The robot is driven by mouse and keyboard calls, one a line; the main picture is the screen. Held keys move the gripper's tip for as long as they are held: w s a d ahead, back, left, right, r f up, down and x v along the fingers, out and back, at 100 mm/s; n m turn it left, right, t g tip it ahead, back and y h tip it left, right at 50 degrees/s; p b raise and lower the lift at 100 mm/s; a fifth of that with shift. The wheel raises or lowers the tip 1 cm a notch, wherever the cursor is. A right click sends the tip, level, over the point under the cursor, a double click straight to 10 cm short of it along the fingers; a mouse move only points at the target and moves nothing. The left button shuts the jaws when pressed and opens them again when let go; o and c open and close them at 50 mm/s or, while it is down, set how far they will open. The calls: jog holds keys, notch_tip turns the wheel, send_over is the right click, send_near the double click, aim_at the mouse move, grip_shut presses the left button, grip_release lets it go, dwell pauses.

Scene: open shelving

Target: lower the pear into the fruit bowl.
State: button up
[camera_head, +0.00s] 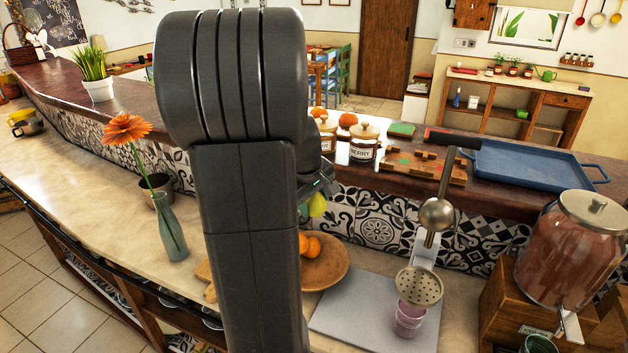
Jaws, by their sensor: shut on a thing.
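My gripper (318,186) shows just to the right of my large dark arm, partly hidden by it. It is shut on a yellow-green pear (317,205), which hangs below the fingers. The fruit bowl (332,268) is a round brown wooden dish on the counter, below the pear in the picture. Oranges (312,246) lie in the bowl. My arm hides the bowl's left part. The pear appears above the bowl and apart from it, but the exact height is hard to judge.
A grey board (350,325) with a metal press (436,215) and pink cups (409,318) stands right of the bowl. A glass vase with an orange flower (170,235) stands left. Jars (364,142) and a blue tray (530,165) sit on the raised ledge behind.

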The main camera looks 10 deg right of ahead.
jog(key=shift+w+d+r, duration=0.15)
jog(key=shift+d+r, duration=0.2)
jog(key=shift+r, duration=0.45)
notch_tip(320, 180, down, 10)
jog(key=b, duration=0.4)
jog(key=shift+n+b, duration=0.3)
jog(key=shift+b, duration=0.1)
jog(key=shift+f+b, duration=4.35)
jog(key=shift+f, duration=0.95)
jog(key=shift+f+b, duration=2.05)
jog(key=shift+f, duration=0.5)
